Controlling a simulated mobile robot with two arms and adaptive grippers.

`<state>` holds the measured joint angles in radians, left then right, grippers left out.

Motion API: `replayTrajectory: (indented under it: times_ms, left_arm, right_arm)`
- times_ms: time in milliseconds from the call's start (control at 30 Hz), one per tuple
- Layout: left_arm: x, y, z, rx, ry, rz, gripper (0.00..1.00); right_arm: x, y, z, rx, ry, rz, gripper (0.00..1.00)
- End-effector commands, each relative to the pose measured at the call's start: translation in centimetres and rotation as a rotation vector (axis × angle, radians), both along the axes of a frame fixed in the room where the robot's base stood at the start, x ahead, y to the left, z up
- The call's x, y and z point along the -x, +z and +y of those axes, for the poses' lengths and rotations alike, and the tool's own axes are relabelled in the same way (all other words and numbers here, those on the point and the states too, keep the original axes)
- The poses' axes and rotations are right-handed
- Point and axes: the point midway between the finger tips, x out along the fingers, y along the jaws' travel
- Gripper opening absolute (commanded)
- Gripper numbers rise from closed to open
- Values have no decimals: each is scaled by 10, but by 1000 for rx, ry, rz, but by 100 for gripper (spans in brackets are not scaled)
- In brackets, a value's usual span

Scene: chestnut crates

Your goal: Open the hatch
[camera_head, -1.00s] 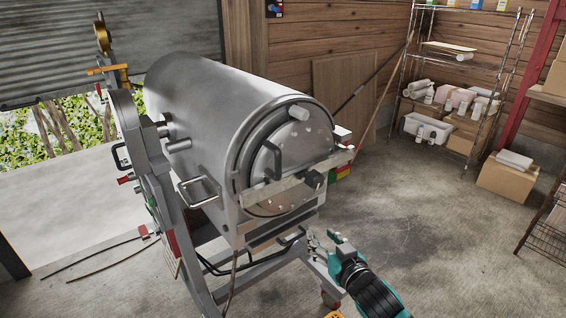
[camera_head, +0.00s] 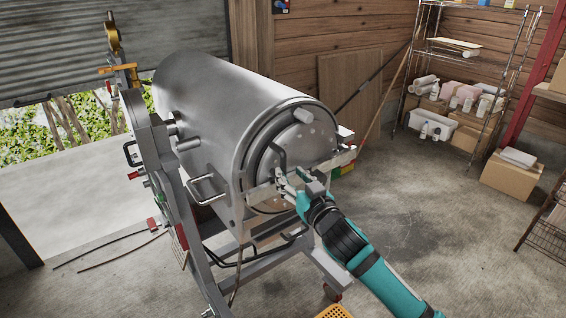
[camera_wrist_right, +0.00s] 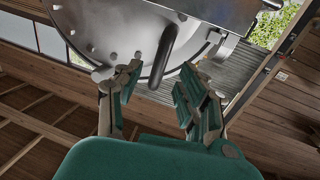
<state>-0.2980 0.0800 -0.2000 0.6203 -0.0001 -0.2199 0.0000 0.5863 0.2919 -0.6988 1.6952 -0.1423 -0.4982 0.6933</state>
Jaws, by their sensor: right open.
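A large metal drum (camera_head: 215,110) lies on a tilted frame, and its round hatch (camera_head: 312,140) faces front right. The hatch is shut, with a flat bar (camera_head: 340,160) across it and a dark curved handle (camera_head: 279,155). My right gripper (camera_head: 288,180) is in front of the hatch's lower left, by the handle's lower end, and hides part of the bar. In the right wrist view the hatch (camera_wrist_right: 110,28) fills the top, and my right gripper (camera_wrist_right: 157,92) is open. The handle (camera_wrist_right: 161,55) comes down towards the gap between its fingers. My left gripper is not in view.
A side handle (camera_head: 206,189) sticks out from the drum's left side. Wire shelves (camera_head: 480,75) and a cardboard box (camera_head: 511,175) stand at the right. An orange item (camera_head: 333,312) is at the bottom edge. The floor right of the drum is clear.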

Motion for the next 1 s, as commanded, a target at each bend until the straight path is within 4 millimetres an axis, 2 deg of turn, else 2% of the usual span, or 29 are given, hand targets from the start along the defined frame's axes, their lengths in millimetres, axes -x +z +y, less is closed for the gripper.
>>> replayTrajectory:
  times_ms: [100,300,733,1000]
  left_arm:
    - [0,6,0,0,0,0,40]
    - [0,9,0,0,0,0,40]
    - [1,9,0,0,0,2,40]
    - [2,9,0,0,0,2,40]
  right_arm:
    - [-20,2,10,0,0,-1,40]
    - [-41,1,19,0,-1,0,40]
    - [-49,0,23,0,0,-1,40]
    - [-48,0,22,1,0,0,6]
